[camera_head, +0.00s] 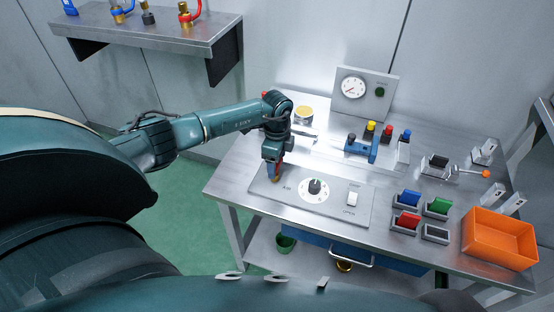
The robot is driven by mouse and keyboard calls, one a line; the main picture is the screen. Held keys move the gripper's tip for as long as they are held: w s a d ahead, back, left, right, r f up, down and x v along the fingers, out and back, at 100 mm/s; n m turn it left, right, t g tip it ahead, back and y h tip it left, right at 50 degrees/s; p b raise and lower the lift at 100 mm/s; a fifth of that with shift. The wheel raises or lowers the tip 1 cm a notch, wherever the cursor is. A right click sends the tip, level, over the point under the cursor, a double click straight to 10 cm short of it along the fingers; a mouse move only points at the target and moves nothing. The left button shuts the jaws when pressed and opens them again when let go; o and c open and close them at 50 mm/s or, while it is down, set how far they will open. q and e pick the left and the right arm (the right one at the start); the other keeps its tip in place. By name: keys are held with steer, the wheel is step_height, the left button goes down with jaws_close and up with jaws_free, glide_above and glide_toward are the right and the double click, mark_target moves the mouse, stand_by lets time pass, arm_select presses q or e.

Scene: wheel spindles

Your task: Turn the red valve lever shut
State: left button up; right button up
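My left arm reaches in from the left, and its gripper (274,168) points down at the left end of a grey panel (340,213) on the workbench. A small red and brass-coloured part (277,179) shows right at its fingertips, mostly hidden by the gripper. It may be a valve with a lever, but I cannot tell its angle or whether the fingers are closed on it. The panel also carries a round dial with a black knob (314,186) and a white switch (352,199). My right gripper is not in view.
A gauge panel (363,92) stands at the back of the bench (232,183). A wall shelf (150,33) holds brass fittings, including one with a red lever (189,13).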

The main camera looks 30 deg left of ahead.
mark_target(277, 164)
arm_select(q)
steer(key=shift+o, duration=1.2)
step_height(277, 164, up, 13)
